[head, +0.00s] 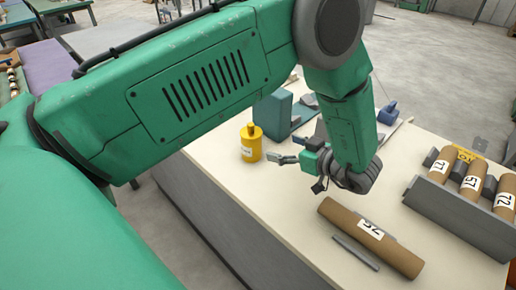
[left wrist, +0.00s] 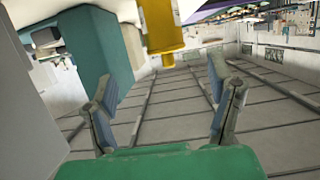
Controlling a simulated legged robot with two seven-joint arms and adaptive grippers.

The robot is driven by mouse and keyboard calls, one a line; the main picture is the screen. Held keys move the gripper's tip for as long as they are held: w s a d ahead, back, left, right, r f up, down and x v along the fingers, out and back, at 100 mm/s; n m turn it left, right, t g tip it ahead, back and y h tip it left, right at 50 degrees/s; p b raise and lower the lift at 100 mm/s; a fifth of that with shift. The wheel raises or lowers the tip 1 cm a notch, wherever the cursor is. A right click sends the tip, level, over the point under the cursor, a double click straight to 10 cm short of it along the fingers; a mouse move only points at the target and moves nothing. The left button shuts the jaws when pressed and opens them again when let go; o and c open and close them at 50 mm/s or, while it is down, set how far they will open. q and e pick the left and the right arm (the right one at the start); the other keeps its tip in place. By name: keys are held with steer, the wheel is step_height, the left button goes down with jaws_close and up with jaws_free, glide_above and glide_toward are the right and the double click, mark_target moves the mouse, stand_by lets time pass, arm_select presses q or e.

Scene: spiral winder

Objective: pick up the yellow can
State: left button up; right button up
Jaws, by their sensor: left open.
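The yellow can (head: 251,148) stands upright on the pale table (head: 300,205), left of centre in the head view, with a white label and a knob on top. My left gripper (head: 284,159) is just to the right of the can, its fingers pointing toward it. In the left wrist view the can (left wrist: 163,28) hangs into the top of the picture, beyond and between the two spread fingers (left wrist: 160,105). The fingers are apart with nothing between them, and the can does not appear to be touched. My right gripper does not show.
A teal block-shaped device (head: 272,114) stands behind the can. A cardboard tube marked 75 (head: 370,237) and a grey rod (head: 355,252) lie at the front. A grey rack (head: 455,218) holds several numbered tubes at the right. The table's left edge is close to the can.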

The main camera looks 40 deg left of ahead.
mark_target(259, 140)
arm_select(q)
steer(key=p+x, duration=0.1)
steer(key=x, duration=0.7)
steer(key=shift+s, duration=0.1)
steer(key=p+x, duration=0.1)
steer(key=x, duration=0.3)
steer(key=shift+s+r, duration=0.1)
steer(key=shift+a+f, duration=0.25)
steer(key=shift+a, duration=0.35)
steer(key=c, duration=1.4)
